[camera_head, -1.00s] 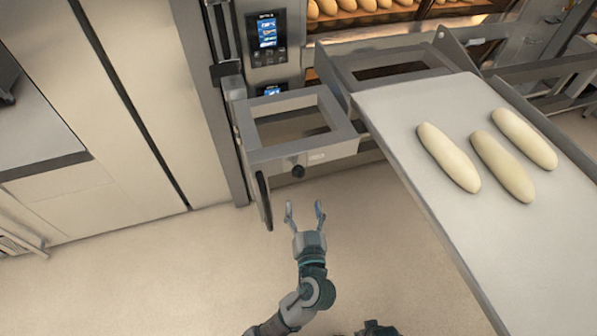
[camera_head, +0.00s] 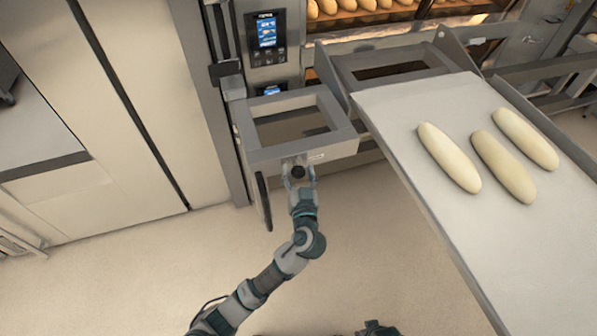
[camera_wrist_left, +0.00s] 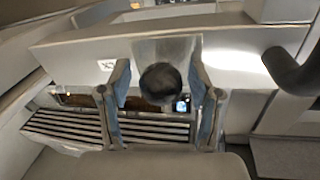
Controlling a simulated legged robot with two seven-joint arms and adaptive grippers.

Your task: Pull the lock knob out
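The lock knob (camera_head: 298,171) is a small round black knob on the front of the grey metal frame (camera_head: 262,152). My left gripper (camera_head: 298,168) is at the knob, with one finger on each side of it. In the left wrist view the dark knob (camera_wrist_left: 161,84) sits between the two fingers, with small gaps on both sides. The left gripper is open there and does not appear to touch the knob. My right gripper is not in the head view.
A loading board (camera_head: 400,105) with several pale loaves slopes down at the right. A black handle (camera_head: 263,200) hangs just left of the knob; it also shows in the left wrist view (camera_wrist_left: 292,72). The oven's control screen (camera_head: 266,31) is above. The floor in front is clear.

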